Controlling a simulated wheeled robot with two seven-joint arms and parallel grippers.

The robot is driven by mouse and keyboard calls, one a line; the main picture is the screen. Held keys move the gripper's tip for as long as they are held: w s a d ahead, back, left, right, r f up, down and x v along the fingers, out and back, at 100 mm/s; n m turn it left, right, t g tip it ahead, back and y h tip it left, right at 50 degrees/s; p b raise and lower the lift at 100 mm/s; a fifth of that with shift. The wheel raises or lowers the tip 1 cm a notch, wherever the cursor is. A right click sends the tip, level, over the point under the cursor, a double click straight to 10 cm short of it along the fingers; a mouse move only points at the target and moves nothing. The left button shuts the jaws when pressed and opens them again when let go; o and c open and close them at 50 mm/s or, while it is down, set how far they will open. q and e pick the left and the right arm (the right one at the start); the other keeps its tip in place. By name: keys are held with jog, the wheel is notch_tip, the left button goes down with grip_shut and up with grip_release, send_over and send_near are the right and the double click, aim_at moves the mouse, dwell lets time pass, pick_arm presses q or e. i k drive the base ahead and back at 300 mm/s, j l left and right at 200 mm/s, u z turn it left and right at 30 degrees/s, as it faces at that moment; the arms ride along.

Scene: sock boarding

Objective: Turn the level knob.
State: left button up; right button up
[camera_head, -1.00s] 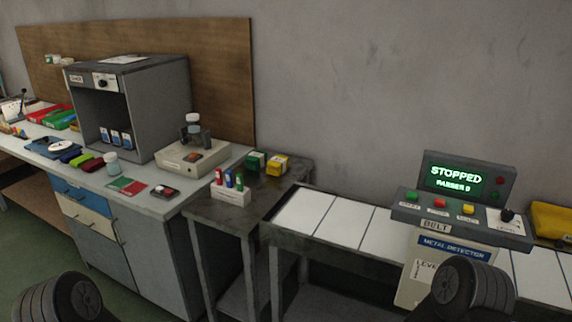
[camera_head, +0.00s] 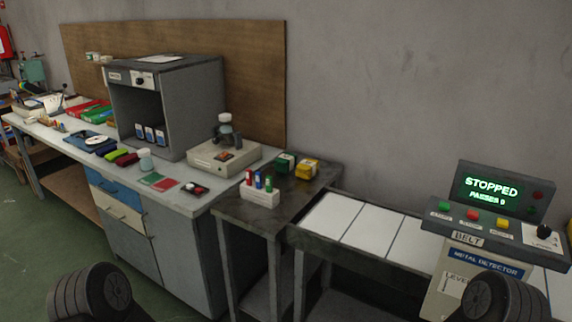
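The level knob (camera_head: 544,231) is a dark knob on a white plate at the right end of the belt control panel (camera_head: 457,212), near the right edge of the view. The panel also carries green, red and yellow buttons. Its screen (camera_head: 490,188) reads "STOPPED" and "PASSES 0". The metal detector box (camera_head: 484,263) below bears a "LEVEL" label, partly hidden by my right arm. Dark rounded parts of my arms show at the bottom left and bottom right. Neither gripper's fingers are in view, and nothing of mine touches the knob.
A conveyor with white plates (camera_head: 365,227) runs behind the panel. A dark side table (camera_head: 238,212) holds a rack of coloured bottles (camera_head: 260,194) and green and yellow boxes. A long workbench (camera_head: 200,199) with a grey cabinet (camera_head: 190,95) stands left. Green floor is clear at lower left.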

aim_at(543, 231)
jog(key=z, duration=1.25)
